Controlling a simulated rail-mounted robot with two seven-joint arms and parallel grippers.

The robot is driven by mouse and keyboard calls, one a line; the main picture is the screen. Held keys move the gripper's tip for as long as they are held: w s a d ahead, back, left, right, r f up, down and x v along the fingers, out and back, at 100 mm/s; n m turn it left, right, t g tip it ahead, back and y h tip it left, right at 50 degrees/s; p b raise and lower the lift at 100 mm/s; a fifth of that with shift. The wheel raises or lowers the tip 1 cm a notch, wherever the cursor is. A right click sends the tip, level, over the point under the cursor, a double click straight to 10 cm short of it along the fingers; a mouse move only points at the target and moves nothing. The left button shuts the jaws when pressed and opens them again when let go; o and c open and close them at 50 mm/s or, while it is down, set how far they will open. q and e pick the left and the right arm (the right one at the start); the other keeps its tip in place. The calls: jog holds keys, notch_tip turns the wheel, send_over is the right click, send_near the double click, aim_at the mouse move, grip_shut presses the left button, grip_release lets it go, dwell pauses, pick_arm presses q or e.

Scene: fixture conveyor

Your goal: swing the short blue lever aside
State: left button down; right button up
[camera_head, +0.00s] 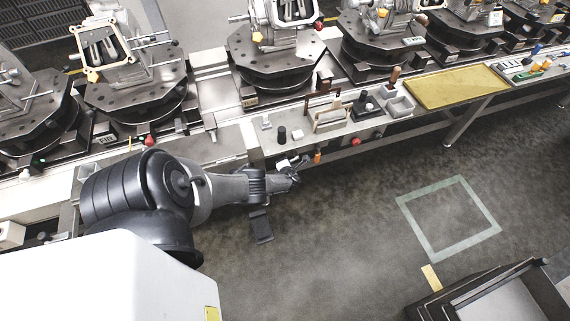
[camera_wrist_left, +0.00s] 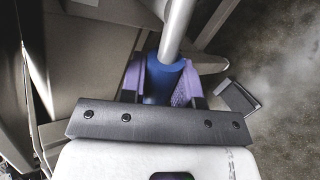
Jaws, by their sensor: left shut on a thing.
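In the left wrist view the lever's blue sleeve (camera_wrist_left: 166,76) sits between the purple-padded fingers of my left gripper (camera_wrist_left: 163,72). The gripper is shut on it, and a plain grey metal rod (camera_wrist_left: 177,28) runs up from the blue part. The lower end of the blue part is hidden behind the dark gripper plate. In the head view my left gripper (camera_head: 292,173) is at the front edge of the conveyor bench, and the blue lever cannot be made out there. My right gripper is not in view.
An orange knob (camera_head: 317,157) and a red knob (camera_head: 356,142) are on the bench front to the right of my left gripper. Black pegs and small grey trays (camera_head: 400,107) stand on the bench top. A yellow mat (camera_head: 455,87) lies farther right. The floor in front is largely clear.

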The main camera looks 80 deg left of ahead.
pick_arm(q)
jog(key=c, duration=0.9)
grip_release()
jog(key=shift+o, duration=0.2)
jog(key=shift+r, duration=0.1)
jog(key=p+v, duration=1.1)
jog(key=v, duration=0.2)
jog(key=shift+d, duration=0.35)
jog(key=shift+r, duration=0.1)
